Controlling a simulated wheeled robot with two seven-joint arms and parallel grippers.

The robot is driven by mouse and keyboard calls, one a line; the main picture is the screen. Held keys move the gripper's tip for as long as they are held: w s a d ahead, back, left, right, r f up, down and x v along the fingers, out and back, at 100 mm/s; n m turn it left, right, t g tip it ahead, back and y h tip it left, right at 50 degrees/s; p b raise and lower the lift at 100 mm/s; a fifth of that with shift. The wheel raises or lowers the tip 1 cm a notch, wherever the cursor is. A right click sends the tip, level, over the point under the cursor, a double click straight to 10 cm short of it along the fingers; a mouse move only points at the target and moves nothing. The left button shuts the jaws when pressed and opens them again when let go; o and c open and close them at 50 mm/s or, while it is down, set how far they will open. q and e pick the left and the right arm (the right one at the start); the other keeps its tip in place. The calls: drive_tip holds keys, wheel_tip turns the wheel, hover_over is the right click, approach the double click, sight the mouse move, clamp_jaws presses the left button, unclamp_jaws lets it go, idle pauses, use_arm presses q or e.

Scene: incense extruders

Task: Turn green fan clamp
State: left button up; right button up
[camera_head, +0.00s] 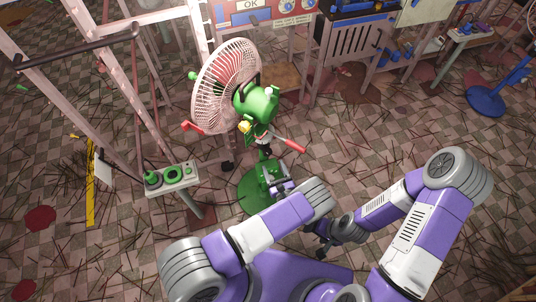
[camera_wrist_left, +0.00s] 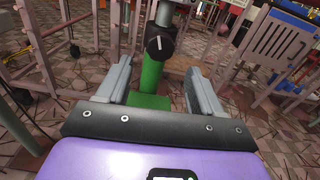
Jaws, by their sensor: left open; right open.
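The green fan stands upright in the middle of the head view, with a pale round cage (camera_head: 226,82), a green motor housing (camera_head: 258,102) and a green round base (camera_head: 250,197). In the left wrist view its green pole (camera_wrist_left: 152,77) rises ahead, with a black clamp knob (camera_wrist_left: 160,43) bearing a light line near its top. My left gripper (camera_head: 277,187) is at the lower pole; its open fingers (camera_wrist_left: 160,90) lie left and right of the pole. I cannot tell whether they touch it. My right gripper (camera_head: 325,245) is open and empty, low over the floor.
A small post with a grey control box (camera_head: 172,178) stands left of the fan. Red-ended levers (camera_head: 290,145) stick out from the fan. Pink metal frames (camera_head: 120,90) stand at left, and a bench (camera_head: 355,45) behind.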

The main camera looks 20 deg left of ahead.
sight(268, 155)
use_arm(q)
drive_tip(key=b+x, duration=0.1)
drive_tip(key=x, duration=0.6)
drive_tip(key=shift+w+a+b, duration=0.1)
drive_tip(key=shift+b, duration=0.25)
